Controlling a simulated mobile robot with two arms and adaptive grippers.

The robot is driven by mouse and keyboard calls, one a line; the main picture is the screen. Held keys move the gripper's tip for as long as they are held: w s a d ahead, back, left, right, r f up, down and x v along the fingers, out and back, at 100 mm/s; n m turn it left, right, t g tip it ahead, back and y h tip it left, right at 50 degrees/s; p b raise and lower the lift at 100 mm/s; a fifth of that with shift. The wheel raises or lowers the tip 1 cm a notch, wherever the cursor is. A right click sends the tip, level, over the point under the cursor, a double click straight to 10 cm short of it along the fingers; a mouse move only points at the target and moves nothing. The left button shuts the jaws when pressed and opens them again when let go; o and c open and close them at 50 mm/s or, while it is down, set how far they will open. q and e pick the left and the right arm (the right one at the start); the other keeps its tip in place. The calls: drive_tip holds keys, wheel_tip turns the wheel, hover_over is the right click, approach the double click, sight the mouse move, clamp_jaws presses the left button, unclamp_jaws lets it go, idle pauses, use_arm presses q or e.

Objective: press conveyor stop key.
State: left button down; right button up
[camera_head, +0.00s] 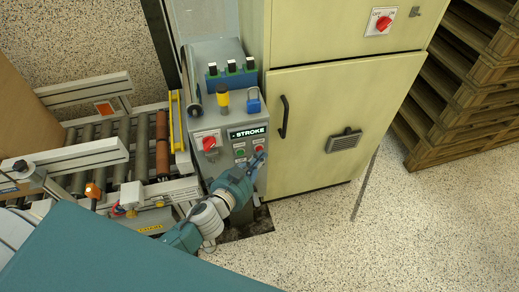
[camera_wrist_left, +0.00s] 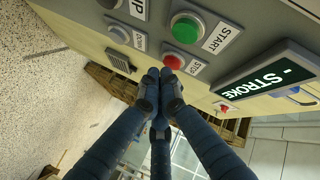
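The conveyor stop key is a red button (camera_wrist_left: 173,62) labelled STOP in the left wrist view. In the head view it shows as a small red spot (camera_head: 259,148) on the grey control panel, under the STROKE sign. My left gripper (camera_head: 257,160) is at the panel's lower right. In the left wrist view its fingers (camera_wrist_left: 160,74) are shut together and empty, with the tips right beside the red button. I cannot tell whether they touch it. A green START button (camera_wrist_left: 187,28) sits beside the stop key. My right gripper is not in view.
The panel also carries a red rotary switch (camera_head: 209,143), a yellow-topped knob (camera_head: 222,95) and a grey button (camera_wrist_left: 118,34). A cream cabinet (camera_head: 335,110) stands right of it, a roller conveyor (camera_head: 120,140) left. Wooden pallets (camera_head: 465,75) are stacked at far right.

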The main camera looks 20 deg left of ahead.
use_arm(q)
drive_tip(key=shift+w+a, duration=0.2)
drive_tip(key=shift+w, duration=0.1)
idle(0.5)
drive_tip(key=shift+s, duration=0.1)
drive_tip(key=shift+s+d, duration=0.45)
drive_tip(key=shift+s, duration=0.15)
drive_tip(key=shift+s+d+b, duration=0.15)
drive_tip(key=shift+s+d, duration=0.55)
drive_tip(key=shift+s, duration=0.35)
drive_tip(key=shift+s+d+b, duration=0.15)
drive_tip(key=shift+s+d, duration=0.55)
drive_tip(key=shift+s, duration=0.35)
